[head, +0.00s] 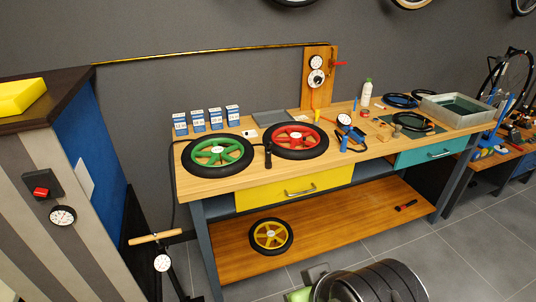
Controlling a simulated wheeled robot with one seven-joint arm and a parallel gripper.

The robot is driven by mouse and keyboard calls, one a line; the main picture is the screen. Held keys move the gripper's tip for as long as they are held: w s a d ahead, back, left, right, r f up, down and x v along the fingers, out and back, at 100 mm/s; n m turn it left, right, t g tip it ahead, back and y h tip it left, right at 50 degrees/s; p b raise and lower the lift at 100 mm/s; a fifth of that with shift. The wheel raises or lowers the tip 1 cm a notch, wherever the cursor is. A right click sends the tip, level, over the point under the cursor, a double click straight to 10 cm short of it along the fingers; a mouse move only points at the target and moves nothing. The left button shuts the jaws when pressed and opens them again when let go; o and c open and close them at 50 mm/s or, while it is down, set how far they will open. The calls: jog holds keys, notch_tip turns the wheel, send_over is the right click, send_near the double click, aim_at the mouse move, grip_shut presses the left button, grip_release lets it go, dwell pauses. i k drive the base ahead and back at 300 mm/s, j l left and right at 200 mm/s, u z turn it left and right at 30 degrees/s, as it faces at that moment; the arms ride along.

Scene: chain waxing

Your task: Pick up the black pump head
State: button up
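A small upright black piece, which looks like the black pump head (268,156), is at the workbench top between the green-rimmed wheel (217,151) and the red-rimmed wheel (295,138). It is small here, and I cannot tell if it stands on the top or hangs at the front edge. A floor pump with a wooden handle (155,237) and a round white gauge (162,263) stands left of the bench. A thin black hose (173,175) rises beside the bench's left end.
The wooden workbench (225,183) has a yellow drawer (290,190) and a lower shelf (340,225) with a yellow-rimmed wheel (271,235). Several blue-white boxes (198,121) stand behind the green wheel. A striped cabinet (40,200) is at left. Grey floor (460,240) is clear at right.

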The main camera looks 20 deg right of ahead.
aim_at(267, 153)
jog(key=i+l+u, duration=0.4)
jog(key=i, duration=0.15)
jog(key=i+l+u, duration=0.75)
jog(key=l, duration=0.4)
jog(key=i, duration=0.1)
